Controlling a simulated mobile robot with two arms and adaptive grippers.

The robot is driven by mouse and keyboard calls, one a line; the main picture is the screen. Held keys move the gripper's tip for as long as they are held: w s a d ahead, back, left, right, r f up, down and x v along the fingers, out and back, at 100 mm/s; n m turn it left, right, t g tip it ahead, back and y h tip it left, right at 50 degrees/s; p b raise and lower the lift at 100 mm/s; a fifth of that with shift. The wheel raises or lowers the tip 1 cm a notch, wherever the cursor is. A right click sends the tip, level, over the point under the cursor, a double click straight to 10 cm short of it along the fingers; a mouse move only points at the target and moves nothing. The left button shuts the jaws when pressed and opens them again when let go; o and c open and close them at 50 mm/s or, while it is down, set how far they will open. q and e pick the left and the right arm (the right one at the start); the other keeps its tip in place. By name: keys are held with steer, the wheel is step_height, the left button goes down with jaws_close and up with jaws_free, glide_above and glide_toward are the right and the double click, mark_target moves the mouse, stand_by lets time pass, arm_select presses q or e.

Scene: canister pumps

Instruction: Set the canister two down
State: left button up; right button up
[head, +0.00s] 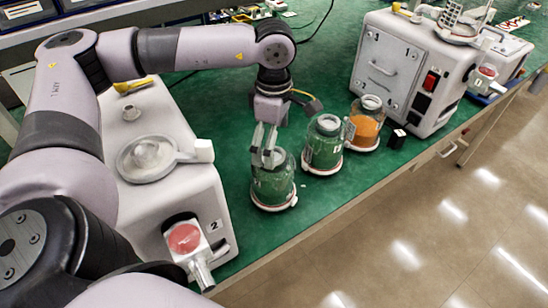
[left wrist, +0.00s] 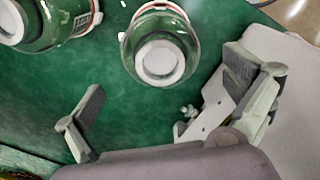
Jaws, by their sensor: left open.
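In the left wrist view the spread fingers (left wrist: 163,88) lie either side of a canister with a pale round lid (left wrist: 160,60), with gaps visible. A second green canister (head: 324,148) and one with orange contents (head: 366,128) stand to the right. My right gripper is not in view.
A white pump machine marked 2 (head: 150,190) stands at left, close to the nearest canister. A machine marked 1 (head: 405,65) stands at the back right. A small black cube (head: 397,138) sits near the orange canister. Green bench top (head: 315,205) is clear toward the front edge.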

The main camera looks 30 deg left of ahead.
arm_select(q)
steer(key=shift+r, duration=2)
